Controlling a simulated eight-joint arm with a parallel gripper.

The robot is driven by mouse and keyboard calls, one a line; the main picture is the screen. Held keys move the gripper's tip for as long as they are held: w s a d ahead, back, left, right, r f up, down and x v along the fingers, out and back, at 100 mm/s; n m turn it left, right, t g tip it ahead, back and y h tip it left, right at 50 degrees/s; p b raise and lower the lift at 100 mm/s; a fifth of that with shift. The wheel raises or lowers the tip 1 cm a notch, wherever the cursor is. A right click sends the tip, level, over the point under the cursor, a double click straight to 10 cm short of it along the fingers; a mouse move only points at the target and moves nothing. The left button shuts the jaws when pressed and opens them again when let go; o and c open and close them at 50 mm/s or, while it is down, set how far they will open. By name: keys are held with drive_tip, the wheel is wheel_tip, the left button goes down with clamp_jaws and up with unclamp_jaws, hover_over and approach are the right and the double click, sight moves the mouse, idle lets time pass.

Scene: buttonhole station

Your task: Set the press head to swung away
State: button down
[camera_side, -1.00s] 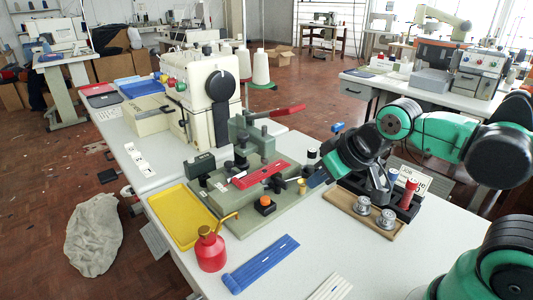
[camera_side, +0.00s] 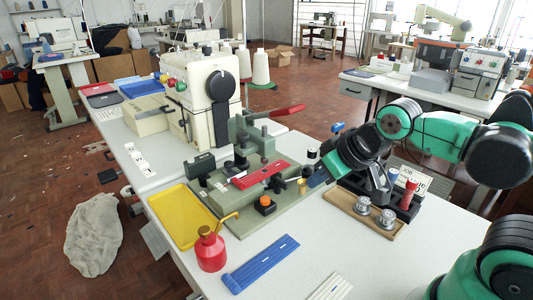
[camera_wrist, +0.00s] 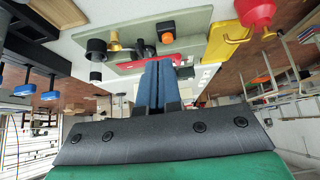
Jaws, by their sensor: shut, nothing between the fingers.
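The press is a grey-green fixture whose upright (camera_side: 253,133) stands on a base plate (camera_side: 240,222). A red lever handle (camera_side: 288,110) sticks out to the right of the upright. I cannot tell for sure which way the press head is turned. My gripper (camera_side: 312,181) is shut and empty, at the right edge of the fixture, near a brass knob (camera_side: 302,186). In the wrist view its blue fingers (camera_wrist: 158,84) lie together, with the brass knob (camera_wrist: 115,42) beyond them at left.
An orange button (camera_side: 265,205) is on the plate. A yellow tray (camera_side: 182,222), red oil can (camera_side: 211,248) and blue strip (camera_side: 260,262) lie in front. A wooden tray (camera_side: 345,205) with metal bobbins is at right. The buttonhole machine (camera_side: 205,85) stands behind.

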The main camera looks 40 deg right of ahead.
drive_tip(key=c, duration=0.9)
unclamp_jaws()
drive_tip(key=shift+r, duration=0.3)
drive_tip(key=o, duration=0.4)
drive_tip(key=shift+r, duration=0.65)
wheel_tip(320, 180, up, 9)
drive_tip(key=w+r+m+g, duration=0.1)
drive_tip(key=w+r+m, duration=0.15)
drive_tip(key=w, duration=0.25)
drive_tip(key=m+g+h, duration=0.3)
drive_tip(key=m, duration=0.4)
hover_over(243, 135)
drive_tip(key=s+a, duration=0.2)
wheel_tip(243, 135, down, 3)
drive_tip(key=shift+n, duration=0.25)
drive_tip(key=shift+s+a+f+x, duration=0.1)
drive_tip(key=shift+s+a+x, duration=0.05)
drive_tip(key=shift+x, duration=1.5)
drive_tip(key=shift+s+a+f+x, duration=0.1)
drive_tip(key=shift+a+x, duration=0.05)
drive_tip(key=shift+x, duration=1.5)
drive_tip(key=shift+s+a+f+x, duration=0.1)
drive_tip(key=shift+s+x, duration=0.05)
drive_tip(key=shift+x, duration=1.5)
